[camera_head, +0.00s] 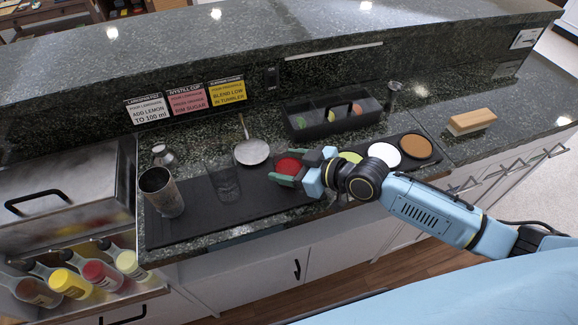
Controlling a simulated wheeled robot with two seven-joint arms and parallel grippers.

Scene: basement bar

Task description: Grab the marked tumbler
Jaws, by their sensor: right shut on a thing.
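A clear glass tumbler (223,182) stands upright on the black mat, left of my right gripper and apart from it. Markings on it are too faint to make out. A steel tumbler (161,193) stands at the mat's left end. My right gripper (288,174) comes in from the right over the mat, its greenish fingers shut around a red round thing (289,164). The fingers hide part of this red thing, and I cannot tell whether it is lifted. My left gripper is not in view.
The black mat (262,212) also holds green, white and brown (416,146) round dishes. Behind it are a small strainer-like pan (251,151), a steel jigger (162,154) and a black caddy (334,118). A wooden-topped block (471,121) lies right.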

